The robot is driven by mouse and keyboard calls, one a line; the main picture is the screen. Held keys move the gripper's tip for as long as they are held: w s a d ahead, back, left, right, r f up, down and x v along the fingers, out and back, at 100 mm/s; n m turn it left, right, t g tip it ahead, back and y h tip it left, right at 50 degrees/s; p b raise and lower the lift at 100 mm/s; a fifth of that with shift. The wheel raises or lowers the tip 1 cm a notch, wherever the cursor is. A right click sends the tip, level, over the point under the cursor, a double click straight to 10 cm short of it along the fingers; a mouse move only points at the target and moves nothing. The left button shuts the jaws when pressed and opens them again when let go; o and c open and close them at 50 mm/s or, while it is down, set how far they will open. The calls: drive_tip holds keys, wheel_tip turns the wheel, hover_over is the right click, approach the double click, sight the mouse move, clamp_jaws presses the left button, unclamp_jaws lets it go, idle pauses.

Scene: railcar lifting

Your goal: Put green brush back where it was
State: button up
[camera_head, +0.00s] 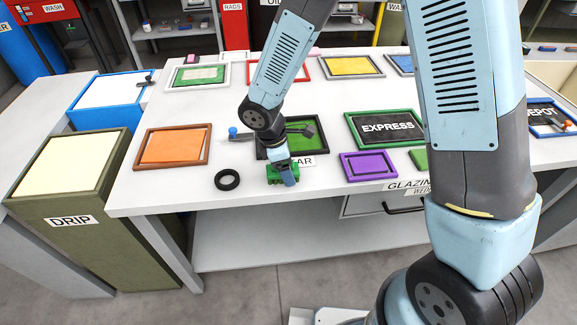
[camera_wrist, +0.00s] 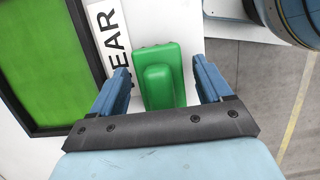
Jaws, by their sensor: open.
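The green brush, a green block with a raised narrower handle, shows in the wrist view (camera_wrist: 172,62). It lies on the white table top between my gripper's spread fingers (camera_wrist: 160,66), with a gap on each side. In the head view the brush (camera_head: 273,178) is at the table's front edge, partly covered by my gripper (camera_head: 290,177). My gripper is open and points down over it. A label ending in "EAR" (camera_wrist: 108,32) lies beside the brush. Whether the fingertips reach the table is not clear.
A dark-framed green panel (camera_head: 306,140) is just behind the brush. A black ring (camera_head: 227,180) and orange panel (camera_head: 173,146) lie to the left; a purple tray (camera_head: 368,166) and the EXPRESS panel (camera_head: 387,127) lie right. The table's front edge is close.

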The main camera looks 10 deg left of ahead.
drive_tip(key=v, duration=1.2)
drive_tip(key=shift+r, duration=0.1)
drive_tip(key=d+r+m+t+y, duration=0.1)
drive_tip(key=d+r+m, duration=0.8)
drive_tip(key=d+r, duration=0.6)
drive_tip(key=s+d+r+m+t+y, duration=0.1)
drive_tip(key=s+d+r+m+t, duration=0.1)
drive_tip(key=s+d+m, duration=0.3)
drive_tip(key=s+d+r+m+t+y, duration=0.1)
drive_tip(key=s+d+r+m, duration=0.3)
drive_tip(key=d, duration=0.9)
drive_tip(key=s+m+t, duration=0.1)
drive_tip(key=m, duration=0.1)
drive_tip(key=shift+s+d+r+m, duration=0.15)
drive_tip(key=shift+s+r+m, duration=0.05)
drive_tip(key=shift+m, duration=0.1)
